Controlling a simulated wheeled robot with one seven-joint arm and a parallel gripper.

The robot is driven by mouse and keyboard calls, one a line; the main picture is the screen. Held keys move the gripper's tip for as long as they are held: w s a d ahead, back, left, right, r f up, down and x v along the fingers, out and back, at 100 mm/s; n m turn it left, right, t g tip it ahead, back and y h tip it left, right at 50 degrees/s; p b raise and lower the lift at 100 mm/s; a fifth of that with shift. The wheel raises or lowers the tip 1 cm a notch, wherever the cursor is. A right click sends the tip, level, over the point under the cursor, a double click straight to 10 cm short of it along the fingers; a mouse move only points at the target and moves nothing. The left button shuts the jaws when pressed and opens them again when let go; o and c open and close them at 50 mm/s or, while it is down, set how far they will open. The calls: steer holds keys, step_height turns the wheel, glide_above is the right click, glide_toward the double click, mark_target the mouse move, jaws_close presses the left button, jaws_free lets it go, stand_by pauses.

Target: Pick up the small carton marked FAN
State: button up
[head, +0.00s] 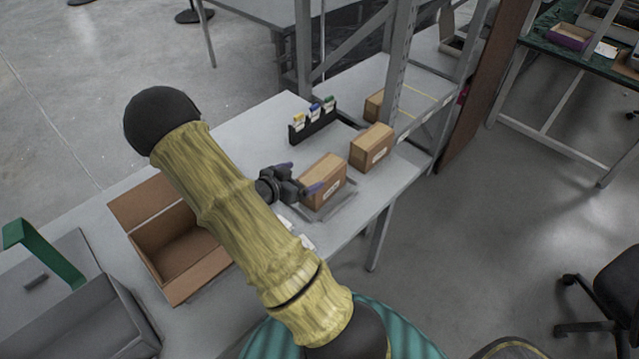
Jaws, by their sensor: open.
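Several small brown cartons stand towards the right end of the grey table (240,118). The nearest carton (325,181) sits on a grey tray or scale (338,207). A second carton (371,148) stands just behind it to the right, and a third carton (374,105) is farther back, partly hidden by the shelf post. Labels on them are too small to read, so I cannot tell which is marked FAN. My gripper (300,178) is open and empty, with its fingers close to the left side of the nearest carton; I cannot tell whether they touch it.
An open cardboard box (181,290) stands left of my arm. A grey bin with a green handle (45,255) is at the far left. A metal shelf post (396,65) rises at the right. The table's back left is clear.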

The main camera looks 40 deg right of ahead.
mark_target(315, 176)
steer(key=shift+s+f+b, duration=0.15)
steer(key=shift+f+b, duration=0.55)
steer(key=shift+f, duration=0.2)
steer(key=shift+s, duration=0.1)
steer(key=shift+x, duration=1.1)
steer(key=p+x, duration=0.1)
steer(key=x, duration=0.4)
steer(key=shift+d+f, duration=0.1)
steer(key=shift+f, duration=0.1)
